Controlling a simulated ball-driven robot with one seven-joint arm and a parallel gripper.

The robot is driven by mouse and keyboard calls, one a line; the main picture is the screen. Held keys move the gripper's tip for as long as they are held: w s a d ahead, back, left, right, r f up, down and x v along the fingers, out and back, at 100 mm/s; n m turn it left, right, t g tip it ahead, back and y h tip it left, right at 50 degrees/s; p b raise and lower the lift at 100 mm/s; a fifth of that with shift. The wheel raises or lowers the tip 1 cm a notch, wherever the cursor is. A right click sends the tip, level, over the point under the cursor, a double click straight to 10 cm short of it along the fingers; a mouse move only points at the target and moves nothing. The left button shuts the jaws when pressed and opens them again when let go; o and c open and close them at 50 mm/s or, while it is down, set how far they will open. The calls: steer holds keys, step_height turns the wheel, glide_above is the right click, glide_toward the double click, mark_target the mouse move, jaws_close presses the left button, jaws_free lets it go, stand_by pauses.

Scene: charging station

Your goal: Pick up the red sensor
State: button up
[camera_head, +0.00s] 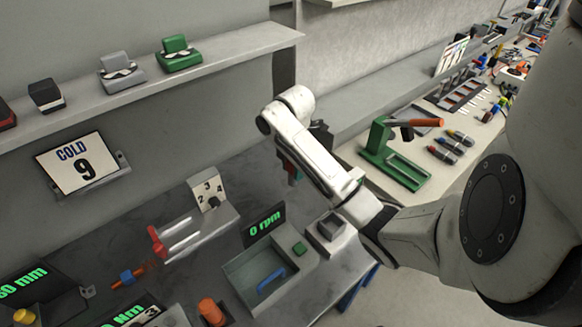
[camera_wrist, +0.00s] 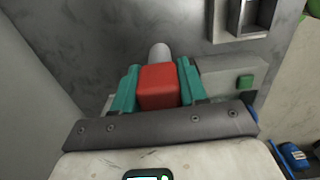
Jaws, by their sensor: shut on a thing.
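The red sensor (camera_wrist: 159,86) is a red block in the wrist view, with a pale rounded stub showing beyond it. My gripper (camera_wrist: 158,82) is shut on it, with one teal finger on each side. In the head view my gripper (camera_head: 291,171) is above the dark bench, partly hidden behind my pale arm. Only a sliver of red shows by the fingers there, so most of the sensor is hidden. I cannot tell for sure whether the sensor touches anything below.
A grey box (camera_head: 232,277) with a 0 rpm display (camera_head: 264,226) and green button (camera_head: 299,248) stands on the bench below. A numbered grey stand (camera_head: 208,191) is left of my gripper. A wall shelf (camera_head: 222,50) holds several small blocks. A green press (camera_head: 397,170) stands at right.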

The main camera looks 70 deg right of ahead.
steer(key=shift+s+a+r, duration=0.2)
steer(key=shift+s, duration=0.25)
steer(key=shift+s+a+r, duration=0.2)
steer(key=shift+s+a, duration=0.4)
steer(key=shift+s, duration=0.05)
steer(key=shift+s+a+r, duration=0.15)
steer(key=shift+s+a, duration=0.45)
